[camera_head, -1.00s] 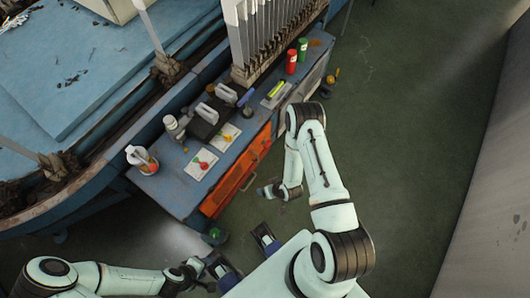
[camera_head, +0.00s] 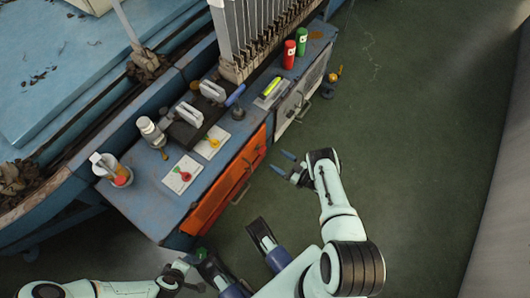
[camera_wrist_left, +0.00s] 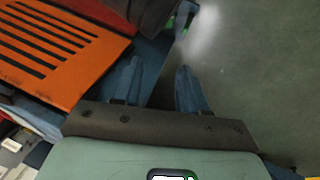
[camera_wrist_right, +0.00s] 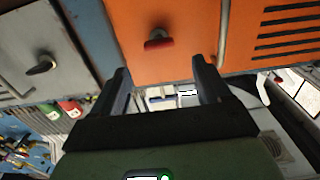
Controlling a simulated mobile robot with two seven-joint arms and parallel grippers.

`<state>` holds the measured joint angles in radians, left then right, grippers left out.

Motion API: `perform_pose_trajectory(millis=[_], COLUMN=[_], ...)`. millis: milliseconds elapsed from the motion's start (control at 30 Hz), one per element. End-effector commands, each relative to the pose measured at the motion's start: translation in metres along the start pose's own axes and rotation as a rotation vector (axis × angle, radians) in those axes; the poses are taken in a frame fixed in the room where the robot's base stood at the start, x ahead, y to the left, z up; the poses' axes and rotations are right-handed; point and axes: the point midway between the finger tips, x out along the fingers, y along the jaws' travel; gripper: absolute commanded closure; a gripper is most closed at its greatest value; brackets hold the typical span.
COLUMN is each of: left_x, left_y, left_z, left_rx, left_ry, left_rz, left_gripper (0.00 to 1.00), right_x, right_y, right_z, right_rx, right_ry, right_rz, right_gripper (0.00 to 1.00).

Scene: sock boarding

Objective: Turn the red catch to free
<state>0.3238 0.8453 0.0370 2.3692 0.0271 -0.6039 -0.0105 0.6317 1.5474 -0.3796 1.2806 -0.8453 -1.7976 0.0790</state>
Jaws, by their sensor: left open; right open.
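The red catch (camera_wrist_right: 158,40) sits on the orange door (camera_wrist_right: 175,25) in the right wrist view, above the gap between my right fingers. In the head view I cannot make out the catch on the orange door (camera_head: 228,182). My right gripper (camera_head: 283,163) is open and empty in front of the cabinet. In the right wrist view its fingers (camera_wrist_right: 166,82) point toward the door, and no contact with the catch shows. My left gripper (camera_wrist_left: 157,85) is open and empty beside a slotted orange panel (camera_wrist_left: 50,50); in the head view it is low at the left and hard to make out.
A grey door (camera_wrist_right: 30,45) with a black catch (camera_wrist_right: 42,65) adjoins the orange one. The bench top (camera_head: 150,203) holds two cards (camera_head: 213,141), a white pot (camera_head: 112,170) and red (camera_head: 289,54) and green (camera_head: 302,41) cans. Open floor (camera_head: 430,150) lies to the right.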

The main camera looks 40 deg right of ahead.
Motion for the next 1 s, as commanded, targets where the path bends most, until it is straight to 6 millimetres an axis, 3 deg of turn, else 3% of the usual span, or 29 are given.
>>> perform_pose_trajectory(millis=[200,400,800,1000], left_x=[0.013,0.019,0.020,0.020], left_y=[-0.013,-0.021,-0.024,-0.024], left_z=[0.013,0.024,0.028,0.028], left_rx=[-0.011,-0.020,-0.023,-0.023], left_ry=[-0.040,-0.073,-0.086,-0.085], left_rz=[-0.021,-0.037,-0.042,-0.041], left_gripper=[0.57,0.57,0.57,0.57], right_x=[0.047,0.072,0.079,0.079], right_y=[0.000,0.000,0.001,0.001], right_z=[0.001,0.001,0.000,0.001], right_rx=[-0.002,0.000,0.000,0.000], right_ry=[0.001,0.000,-0.001,-0.002], right_rz=[-0.001,0.001,0.002,0.002], right_gripper=[0.23,0.23,0.23,0.80])
